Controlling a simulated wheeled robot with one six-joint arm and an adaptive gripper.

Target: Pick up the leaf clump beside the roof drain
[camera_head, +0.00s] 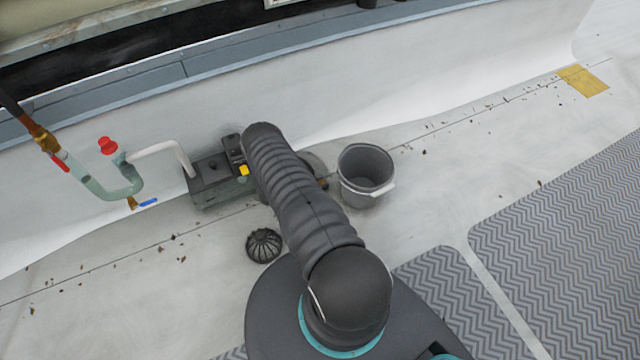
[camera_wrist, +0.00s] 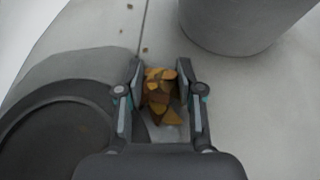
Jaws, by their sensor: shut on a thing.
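The leaf clump (camera_wrist: 160,97), a small heap of orange-brown leaves, sits between the fingers of my gripper (camera_wrist: 162,100) in the wrist view. My gripper is shut on it, with a pad against each side. A dark round ring (camera_wrist: 50,140), which looks like the roof drain, lies just left of the gripper in the wrist view. In the head view my arm hides the gripper and most of the drain; a bit of brown shows at the arm's right edge. I cannot tell whether the clump touches the roof.
A grey bucket (camera_head: 366,175) stands right of my arm; its base also shows in the wrist view (camera_wrist: 235,30). A black domed strainer (camera_head: 264,245) lies left of my arm. A dark pump box (camera_head: 215,180) with a pipe stands by the wall. Grey walkway mats (camera_head: 570,230) lie at right.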

